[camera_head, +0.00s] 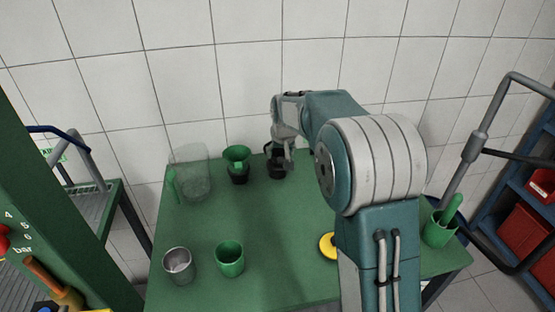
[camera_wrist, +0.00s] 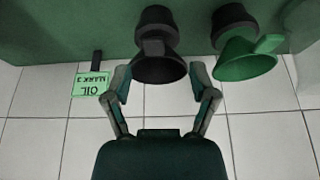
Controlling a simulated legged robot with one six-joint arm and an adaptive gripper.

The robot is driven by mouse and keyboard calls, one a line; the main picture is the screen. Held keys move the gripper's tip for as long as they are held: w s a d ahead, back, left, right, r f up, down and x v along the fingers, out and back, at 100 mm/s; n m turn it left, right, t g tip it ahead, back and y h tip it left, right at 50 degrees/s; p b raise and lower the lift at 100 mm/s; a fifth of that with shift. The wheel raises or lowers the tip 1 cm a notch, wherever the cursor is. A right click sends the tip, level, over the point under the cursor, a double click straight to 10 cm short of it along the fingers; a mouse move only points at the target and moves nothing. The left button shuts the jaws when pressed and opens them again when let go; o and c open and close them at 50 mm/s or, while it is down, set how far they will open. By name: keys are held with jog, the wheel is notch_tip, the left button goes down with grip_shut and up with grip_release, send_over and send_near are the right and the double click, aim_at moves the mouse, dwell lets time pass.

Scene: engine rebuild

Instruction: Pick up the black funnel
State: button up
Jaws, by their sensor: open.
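The black funnel (camera_wrist: 160,68) stands in a dark holder (camera_wrist: 155,18) on the green table, at the back. The wrist view shows the scene upside down. In the head view the funnel (camera_head: 277,162) is partly hidden by my gripper (camera_head: 283,150). My gripper (camera_wrist: 160,72) is open, with one finger on each side of the funnel's wide mouth. The fingertips appear close to the rim, with gaps still visible; I cannot tell exact depth.
A green funnel (camera_head: 237,155) in a dark holder stands close by on the left. A clear jug (camera_head: 192,175), a metal cup (camera_head: 178,266), a green cup (camera_head: 230,260) and a yellow item (camera_head: 327,246) share the table (camera_head: 195,226). The tiled wall is behind.

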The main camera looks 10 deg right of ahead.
aim_at(281, 160)
jog(key=x, duration=0.5)
jog(key=shift+d+f, duration=0.3)
jog(key=shift+f, duration=0.05)
grip_shut()
